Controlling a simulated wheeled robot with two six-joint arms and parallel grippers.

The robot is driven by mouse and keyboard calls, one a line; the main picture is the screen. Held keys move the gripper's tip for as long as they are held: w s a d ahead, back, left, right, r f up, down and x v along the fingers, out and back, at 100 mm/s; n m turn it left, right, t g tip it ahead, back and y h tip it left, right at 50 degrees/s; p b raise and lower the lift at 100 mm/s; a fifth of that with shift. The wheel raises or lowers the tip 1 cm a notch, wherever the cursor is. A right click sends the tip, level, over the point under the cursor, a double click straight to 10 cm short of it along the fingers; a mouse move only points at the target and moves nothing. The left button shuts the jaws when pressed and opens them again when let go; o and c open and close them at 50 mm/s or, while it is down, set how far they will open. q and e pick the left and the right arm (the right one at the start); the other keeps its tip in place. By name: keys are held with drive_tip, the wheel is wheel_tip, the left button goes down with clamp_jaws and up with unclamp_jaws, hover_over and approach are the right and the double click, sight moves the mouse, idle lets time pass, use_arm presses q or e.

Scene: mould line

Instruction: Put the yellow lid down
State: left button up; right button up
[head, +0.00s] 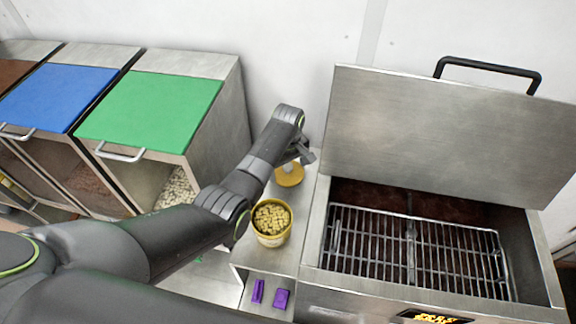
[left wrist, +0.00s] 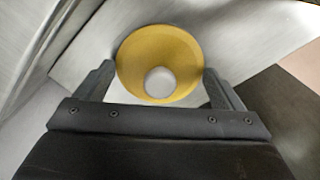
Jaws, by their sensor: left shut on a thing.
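The yellow lid (head: 289,177) is a round disc at the far end of the narrow metal shelf, beside the open metal box. In the left wrist view the lid (left wrist: 133,60) lies between the two fingers, its pale round knob (left wrist: 160,82) facing the camera. My left gripper (head: 303,153) is shut on the lid. I cannot tell whether the lid touches the shelf. A yellow tub (head: 269,240) full of pale yellow pieces stands open on the shelf, nearer than the lid. My right gripper is not in view.
The metal box (head: 310,235) with a wire rack (head: 410,250) stands at right, its cover (head: 450,140) raised. Two purple blocks (head: 258,291) (head: 282,298) lie at the shelf's near end. Bins with green (head: 150,108) and blue (head: 58,97) lids stand at left.

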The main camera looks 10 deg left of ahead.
sight(288, 166)
use_arm(q)
drive_tip(key=shift+f, duration=0.1)
drive_tip(key=o, duration=0.6)
drive_tip(key=shift+o, duration=0.5)
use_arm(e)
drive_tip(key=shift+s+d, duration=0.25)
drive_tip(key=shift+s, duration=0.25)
use_arm(q)
drive_tip(key=shift+r, duration=0.4)
wheel_tip(288, 166, up, 12)
drive_tip(key=b, duration=0.1)
drive_tip(key=shift+f, duration=0.25)
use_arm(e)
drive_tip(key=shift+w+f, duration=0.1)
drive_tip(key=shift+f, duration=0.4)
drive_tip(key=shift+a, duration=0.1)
